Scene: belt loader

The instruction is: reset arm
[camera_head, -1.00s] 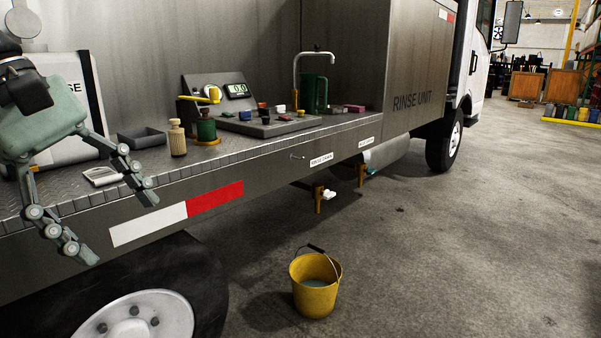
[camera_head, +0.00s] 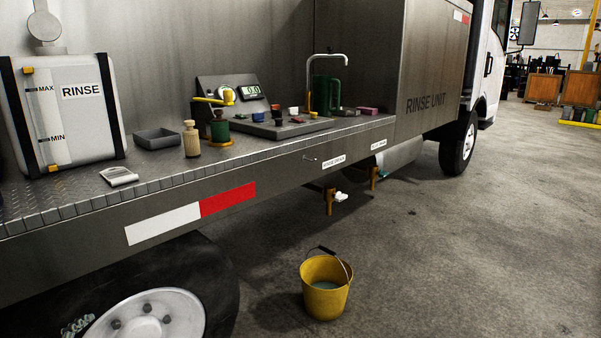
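At the bottom left edge of the head view, a small grey-green jointed piece shows in front of the truck wheel. It looks like the fingers of my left gripper (camera_head: 78,326). The rest of that gripper and its arm are out of frame, and I cannot tell whether it is open or shut. It is below the truck's deck edge and apart from the things on the deck. My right gripper is not in view.
The metal deck (camera_head: 70,205) bears a white RINSE tank (camera_head: 85,120), a grey tray (camera_head: 157,139), a wooden bottle (camera_head: 191,140) and a green container (camera_head: 219,130). A yellow bucket (camera_head: 325,300) stands on the floor. The floor to the right is clear.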

